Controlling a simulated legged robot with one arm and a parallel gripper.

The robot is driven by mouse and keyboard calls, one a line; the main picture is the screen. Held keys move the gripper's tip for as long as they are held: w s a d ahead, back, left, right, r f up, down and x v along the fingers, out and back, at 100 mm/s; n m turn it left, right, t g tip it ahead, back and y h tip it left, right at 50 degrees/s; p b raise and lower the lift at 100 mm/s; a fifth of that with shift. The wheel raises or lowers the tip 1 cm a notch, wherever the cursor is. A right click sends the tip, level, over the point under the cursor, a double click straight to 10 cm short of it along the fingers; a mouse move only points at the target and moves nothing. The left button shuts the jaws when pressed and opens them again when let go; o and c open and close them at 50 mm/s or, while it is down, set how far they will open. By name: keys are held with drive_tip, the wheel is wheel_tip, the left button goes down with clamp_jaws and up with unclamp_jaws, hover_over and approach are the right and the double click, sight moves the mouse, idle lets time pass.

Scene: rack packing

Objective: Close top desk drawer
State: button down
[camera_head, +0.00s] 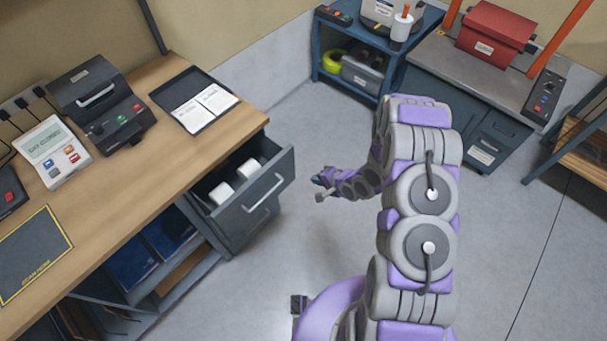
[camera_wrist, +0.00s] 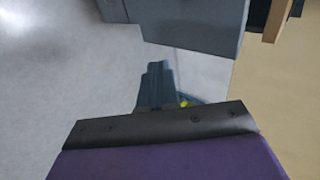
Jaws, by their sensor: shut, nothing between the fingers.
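The top desk drawer (camera_head: 262,200) is pulled out from the right end of the wooden desk (camera_head: 150,160), with white rolls (camera_head: 222,193) inside it. Its grey front carries a light bar handle (camera_head: 264,194). My gripper (camera_head: 318,190) is shut and empty, in the open space just right of the drawer front, apart from it in the head view. In the wrist view, a grey panel (camera_wrist: 195,22), apparently the drawer, shows at the top, and my purple and dark gripper body fills the bottom.
A blue shelf unit (camera_head: 345,92) with a yellow-green roll (camera_head: 335,62) stands at the back. A grey workbench (camera_head: 455,75) with a red box (camera_head: 497,33) stands at back right. The floor between desk and arm is clear.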

drive_tip(key=b, duration=0.2)
approach(287, 172)
drive_tip(key=x, duration=0.5)
drive_tip(key=shift+w+d+f, duration=0.1)
drive_tip(key=shift+d+f, duration=0.15)
drive_tip(key=shift+f, duration=0.2)
drive_tip(key=shift+w+a, duration=0.15)
drive_tip(key=shift+a, duration=0.5)
